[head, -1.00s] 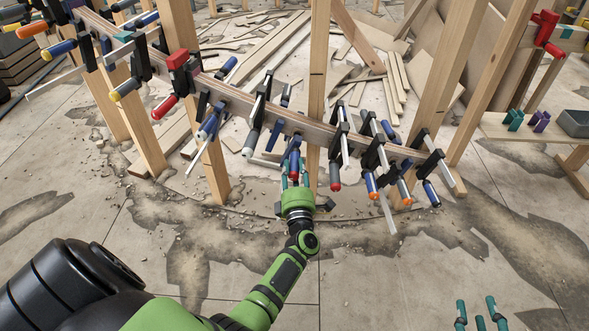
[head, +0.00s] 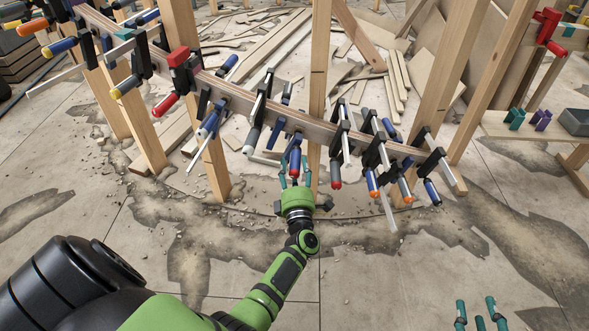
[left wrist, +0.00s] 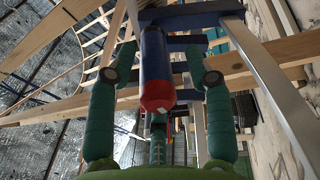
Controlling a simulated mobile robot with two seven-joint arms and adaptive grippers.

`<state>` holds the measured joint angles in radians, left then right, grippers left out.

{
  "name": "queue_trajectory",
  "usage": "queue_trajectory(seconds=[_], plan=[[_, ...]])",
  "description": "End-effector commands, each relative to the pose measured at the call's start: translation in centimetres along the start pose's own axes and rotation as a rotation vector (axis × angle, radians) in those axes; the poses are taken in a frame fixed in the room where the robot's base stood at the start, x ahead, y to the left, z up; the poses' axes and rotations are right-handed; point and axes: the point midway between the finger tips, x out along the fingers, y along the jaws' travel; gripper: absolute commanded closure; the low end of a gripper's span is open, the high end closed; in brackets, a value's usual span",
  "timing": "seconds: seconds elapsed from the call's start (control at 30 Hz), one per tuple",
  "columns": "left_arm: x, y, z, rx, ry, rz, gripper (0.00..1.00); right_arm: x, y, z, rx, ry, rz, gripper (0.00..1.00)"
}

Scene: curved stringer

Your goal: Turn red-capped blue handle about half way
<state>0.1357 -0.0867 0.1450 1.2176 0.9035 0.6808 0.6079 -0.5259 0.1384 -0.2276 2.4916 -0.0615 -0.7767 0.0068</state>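The red-capped blue handle (head: 294,161) hangs from a clamp on the curved wooden stringer. It points down between the teal fingers of my left gripper (head: 295,172). In the left wrist view the handle (left wrist: 155,60) shows its blue grip and red end cap. There the left gripper's fingers (left wrist: 160,95) stand spread on both sides of it, with visible gaps, and a third finger shows below. The left gripper is open around the handle and does not hold it. My right gripper (head: 480,313) shows only teal fingertips at the bottom right, spread apart and empty, away from the stringer.
The laminated stringer (head: 235,97) carries several other clamps close on both sides, including a grey-handled one (head: 251,141) and a red-capped grey one (head: 335,172). Wooden posts (head: 318,70) stand behind. A bench (head: 520,133) is at the right.

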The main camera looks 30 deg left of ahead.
Motion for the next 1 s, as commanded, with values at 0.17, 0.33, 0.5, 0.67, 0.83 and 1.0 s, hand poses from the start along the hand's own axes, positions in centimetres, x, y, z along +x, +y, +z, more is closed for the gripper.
queue_trajectory(seconds=[0.17, 0.33, 0.5, 0.67, 0.83, 1.0], plan=[[-1.0, 0.0, 0.1, 0.000, -0.002, -0.001, 0.48, -0.1, -0.1, 0.1, 0.001, -0.003, -0.003, 0.60], [-3.8, -0.1, 0.0, 0.000, -0.001, -0.002, 0.48, -0.1, -0.1, 0.0, 0.001, -0.001, -0.002, 0.60], [-6.3, -0.1, 0.0, 0.000, -0.001, -0.002, 0.48, 0.0, -0.1, 0.0, 0.000, 0.000, -0.001, 0.60], [-7.4, 0.0, -0.1, 0.000, 0.001, 0.000, 0.48, 0.0, -0.1, 0.0, 0.000, 0.000, -0.001, 0.60], [-7.5, 0.0, -0.1, 0.000, 0.001, 0.000, 0.48, 0.0, -0.1, 0.0, 0.000, 0.000, -0.001, 0.60], [-7.6, 0.0, -0.1, 0.000, 0.001, 0.000, 0.48, 0.0, -0.1, -0.1, 0.000, 0.000, -0.001, 0.60]])
